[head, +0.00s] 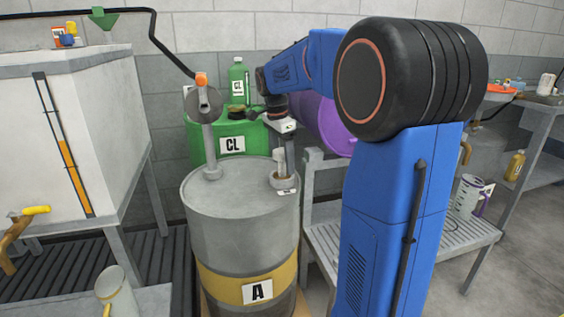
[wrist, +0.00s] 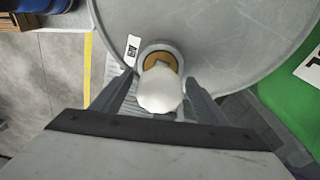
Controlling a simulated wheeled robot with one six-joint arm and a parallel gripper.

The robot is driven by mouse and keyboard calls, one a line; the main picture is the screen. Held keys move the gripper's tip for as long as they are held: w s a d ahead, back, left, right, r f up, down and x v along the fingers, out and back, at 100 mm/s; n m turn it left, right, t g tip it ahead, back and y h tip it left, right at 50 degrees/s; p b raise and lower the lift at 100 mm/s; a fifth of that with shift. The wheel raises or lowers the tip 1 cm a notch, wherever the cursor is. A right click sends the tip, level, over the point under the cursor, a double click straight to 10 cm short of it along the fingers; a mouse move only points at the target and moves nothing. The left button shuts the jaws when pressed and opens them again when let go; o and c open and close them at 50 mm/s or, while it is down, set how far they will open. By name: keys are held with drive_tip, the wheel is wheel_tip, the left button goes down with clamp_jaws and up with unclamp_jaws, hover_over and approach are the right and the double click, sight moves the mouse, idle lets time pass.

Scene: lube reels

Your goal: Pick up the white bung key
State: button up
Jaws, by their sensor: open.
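The white bung key (head: 281,160) stands upright in a grey collar (head: 282,181) on top of the grey drum marked A (head: 231,218). In the wrist view the white key (wrist: 160,92) is seen from above, with a brass-coloured part visible in the collar (wrist: 146,50) behind it. My gripper (head: 284,148) points down over the drum top. In the wrist view my gripper (wrist: 159,82) is open, with one finger on each side of the key. A gap shows at the left finger; contact at the right finger cannot be told.
A grey pump (head: 209,140) rises from the same drum top, left of the key. A small label (wrist: 131,49) lies beside the collar. A green drum marked CL (head: 220,146) and a purple drum (head: 318,125) stand behind. A white tank (head: 75,130) stands left.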

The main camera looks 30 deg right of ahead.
drive_tip(key=shift+d+f, duration=0.1)
drive_tip(key=shift+f, duration=0.65)
drive_tip(key=shift+c, duration=0.3)
drive_tip(key=c, duration=1.1)
drive_tip(key=shift+r, duration=0.15)
